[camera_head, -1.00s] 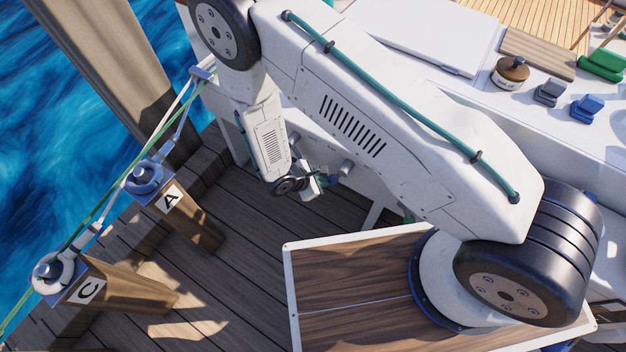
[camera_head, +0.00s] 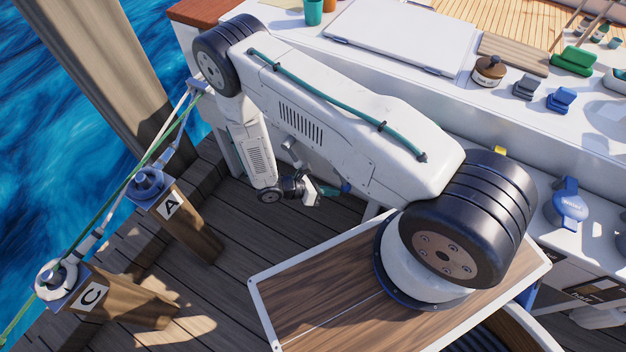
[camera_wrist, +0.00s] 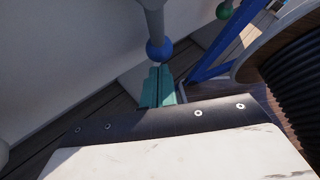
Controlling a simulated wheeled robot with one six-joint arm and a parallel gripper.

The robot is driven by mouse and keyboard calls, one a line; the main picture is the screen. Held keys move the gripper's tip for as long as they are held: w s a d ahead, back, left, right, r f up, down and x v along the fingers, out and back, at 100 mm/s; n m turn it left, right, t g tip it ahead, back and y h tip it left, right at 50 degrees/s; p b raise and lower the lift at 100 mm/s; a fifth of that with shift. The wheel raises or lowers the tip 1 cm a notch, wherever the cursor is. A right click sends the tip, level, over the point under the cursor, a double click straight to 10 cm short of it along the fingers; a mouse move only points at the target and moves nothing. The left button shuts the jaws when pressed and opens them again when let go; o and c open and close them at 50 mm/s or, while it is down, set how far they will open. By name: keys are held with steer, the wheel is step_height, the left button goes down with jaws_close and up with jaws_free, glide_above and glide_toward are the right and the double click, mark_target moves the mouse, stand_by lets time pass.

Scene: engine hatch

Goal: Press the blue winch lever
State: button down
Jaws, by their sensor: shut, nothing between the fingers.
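A blue lever-like fitting (camera_head: 561,99) sits on the white boat top at the right, in a row with a grey one (camera_head: 527,87) and a green one (camera_head: 573,61). I cannot tell for certain that it is the winch lever. My gripper (camera_head: 344,188) is far from it, low beside the boat's white side. In the wrist view my gripper's teal fingers (camera_wrist: 158,86) are together and empty. A blue ball (camera_wrist: 159,50) on a grey rod shows just beyond them; I cannot tell whether they touch.
A brown jar (camera_head: 488,70) stands on the boat top. A green ball (camera_wrist: 224,10) shows in the wrist view.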

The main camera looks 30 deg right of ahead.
steer(key=shift+r, duration=0.8)
steer(key=w+a+r, duration=0.2)
steer(key=a, duration=1)
steer(key=shift+w+a+r, duration=0.2)
steer(key=shift+w+a, duration=0.15)
steer(key=shift+a, duration=0.05)
